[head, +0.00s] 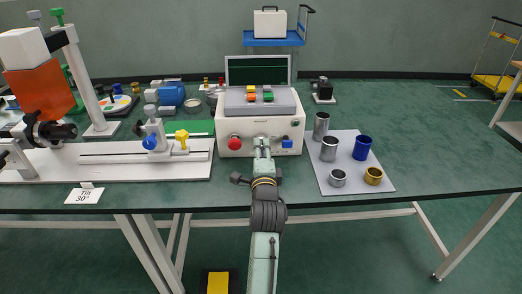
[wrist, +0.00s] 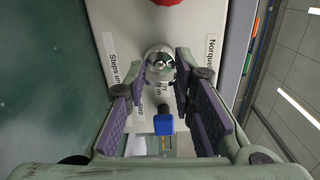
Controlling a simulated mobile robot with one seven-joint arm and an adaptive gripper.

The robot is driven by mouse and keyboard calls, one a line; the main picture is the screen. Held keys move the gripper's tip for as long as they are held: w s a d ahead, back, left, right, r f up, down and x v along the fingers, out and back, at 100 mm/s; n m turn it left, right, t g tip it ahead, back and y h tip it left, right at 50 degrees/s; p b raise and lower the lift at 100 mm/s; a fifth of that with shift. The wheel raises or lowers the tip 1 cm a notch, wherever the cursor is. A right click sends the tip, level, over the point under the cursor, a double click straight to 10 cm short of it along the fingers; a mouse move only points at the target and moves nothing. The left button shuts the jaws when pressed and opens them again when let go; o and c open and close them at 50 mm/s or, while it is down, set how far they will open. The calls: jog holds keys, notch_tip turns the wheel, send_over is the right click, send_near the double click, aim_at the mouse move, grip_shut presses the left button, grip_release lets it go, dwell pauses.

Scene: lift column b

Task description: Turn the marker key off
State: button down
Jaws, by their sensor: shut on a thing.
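The white control box (head: 225,126) stands on the table, and its front panel (wrist: 112,18) fills the middle of the wrist view. The silver key (wrist: 160,62) sits on this panel, with a round metal body and part of a label visible behind it. My gripper (head: 262,143) reaches the middle of the box front. In the wrist view my gripper (wrist: 160,66) has its purple-padded fingers on either side of the silver key, shut on it. The arm and fingers hide the key in the head view. Which way the key is turned cannot be told.
A red button (head: 235,143) is left of my gripper and a blue switch (head: 287,142) is right of it; the blue switch also shows in the wrist view (wrist: 163,123). Metal cups and a blue cup (head: 362,147) stand on a grey mat (head: 335,186). A rail rig (head: 100,167) is at left.

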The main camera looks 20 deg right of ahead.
jog(key=shift+n, duration=0.5)
jog(key=c, duration=1.4)
grip_release()
jog(key=shift+o, duration=0.2)
jog(key=v, duration=1.2)
